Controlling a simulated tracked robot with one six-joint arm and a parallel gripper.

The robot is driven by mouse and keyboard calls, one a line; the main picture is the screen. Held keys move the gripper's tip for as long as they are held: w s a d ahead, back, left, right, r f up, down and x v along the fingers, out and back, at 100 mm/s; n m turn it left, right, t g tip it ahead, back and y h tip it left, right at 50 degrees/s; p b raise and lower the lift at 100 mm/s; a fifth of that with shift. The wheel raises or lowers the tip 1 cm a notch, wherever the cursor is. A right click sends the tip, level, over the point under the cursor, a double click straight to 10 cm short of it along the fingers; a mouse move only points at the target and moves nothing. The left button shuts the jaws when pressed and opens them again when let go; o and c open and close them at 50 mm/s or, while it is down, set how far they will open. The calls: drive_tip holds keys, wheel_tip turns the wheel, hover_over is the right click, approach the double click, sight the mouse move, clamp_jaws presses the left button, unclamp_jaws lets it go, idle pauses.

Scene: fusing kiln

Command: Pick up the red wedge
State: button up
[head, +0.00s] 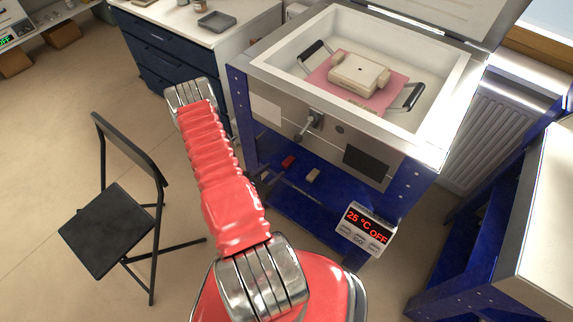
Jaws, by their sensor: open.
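A small red piece (288,162), which looks like the red wedge, lies on the blue lower shelf (322,208) under the kiln. It is small here, so its exact shape cannot be made out. A small beige block (313,175) lies to its right on the same shelf. My red arm rises from the bottom of the head view, left of the shelf. My gripper does not show clearly; the arm hides what is behind it. Small dark bits show at the arm's right edge, but I cannot tell what they are.
The open kiln (262,72) stands above the shelf, with a beige mould on a pink board (387,97) inside. A controller (365,229) reads 25 °C OFF at its front corner. A black chair (113,222) stands left; a white-topped bench (552,225) stands right.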

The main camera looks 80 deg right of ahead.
sight(285, 163)
drive_tip(key=shift+x, duration=1.25)
drive_tip(key=shift+s+d+f, duration=0.25)
drive_tip(key=shift+s+d, duration=0.05)
drive_tip(key=shift+d, duration=0.1)
drive_tip(key=shift+x, duration=2.1)
drive_tip(key=shift+a+f, duration=0.1)
drive_tip(key=shift+c, duration=0.7)
drive_tip(key=c, duration=1)
drive_tip(key=shift+o, duration=0.2)
wheel_tip(285, 163, up, 10)
